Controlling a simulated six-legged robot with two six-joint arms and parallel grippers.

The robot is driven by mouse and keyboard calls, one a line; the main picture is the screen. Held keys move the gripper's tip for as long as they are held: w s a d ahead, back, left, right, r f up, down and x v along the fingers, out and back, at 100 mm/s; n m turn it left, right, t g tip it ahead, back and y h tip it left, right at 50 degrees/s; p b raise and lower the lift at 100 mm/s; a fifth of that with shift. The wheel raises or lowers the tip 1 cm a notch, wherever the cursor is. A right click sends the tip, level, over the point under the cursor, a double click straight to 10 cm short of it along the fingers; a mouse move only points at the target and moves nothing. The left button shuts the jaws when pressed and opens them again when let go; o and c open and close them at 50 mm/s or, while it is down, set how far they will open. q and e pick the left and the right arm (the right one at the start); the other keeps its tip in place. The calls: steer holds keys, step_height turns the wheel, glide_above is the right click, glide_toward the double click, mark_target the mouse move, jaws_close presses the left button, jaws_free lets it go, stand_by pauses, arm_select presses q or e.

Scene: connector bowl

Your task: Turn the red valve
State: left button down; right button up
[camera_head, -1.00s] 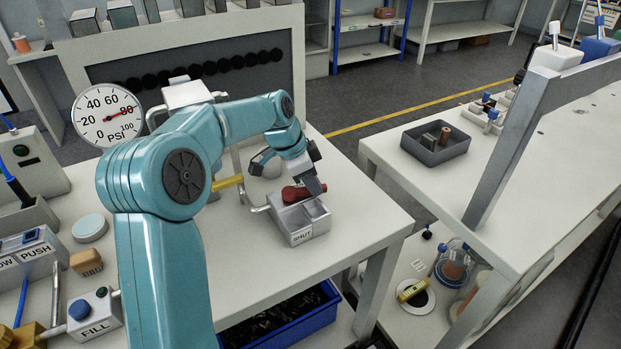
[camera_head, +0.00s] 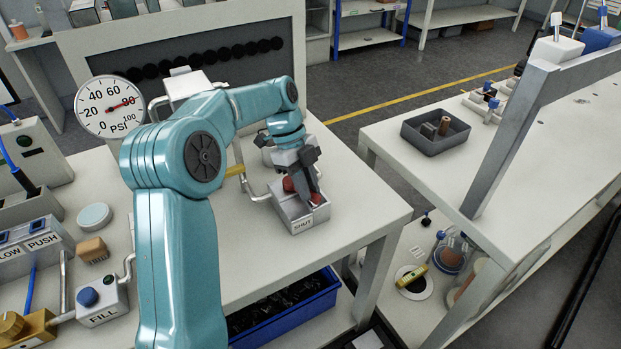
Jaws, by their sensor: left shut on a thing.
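The red valve handle (camera_head: 316,198) is on top of a grey box (camera_head: 302,224) labelled SHUT, on the white bench. My left gripper (camera_head: 303,188) points down at the box from above, with its fingers around the handle and shut on it. Red parts of the handle show on both sides of the fingers, and its middle is hidden behind them. My teal left arm crosses the middle of the view. My right gripper is not in view.
A round PSI gauge (camera_head: 109,106) stands at the left, its red needle near 80. A FILL box (camera_head: 103,303) with a blue button is at the lower left. A dark tray (camera_head: 435,136) sits on the right bench. A blue bin (camera_head: 287,310) is under the bench.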

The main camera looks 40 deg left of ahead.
arm_select(q)
steer(key=shift+s+a+m+g+p, duration=0.1)
steer(key=shift+s+m+g+p, duration=0.25)
steer(key=shift+m, duration=0.6)
steer(key=shift+s+m+g+p, duration=0.15)
steer(key=shift+s+m+g, duration=0.3)
steer(key=shift+m, duration=0.5)
steer(key=shift+s, duration=0.1)
steer(key=c, duration=1)
jaws_free()
steer(key=shift+c, duration=0.2)
steer(key=p+v, duration=0.2)
steer(key=v, duration=0.8)
step_height(320, 180, up, 5)
steer(key=p, duration=0.4)
glide_above(290, 179)
steer(key=shift+a+r, duration=0.35)
steer(key=shift+r, duration=0.15)
steer(key=shift+d+f, duration=0.1)
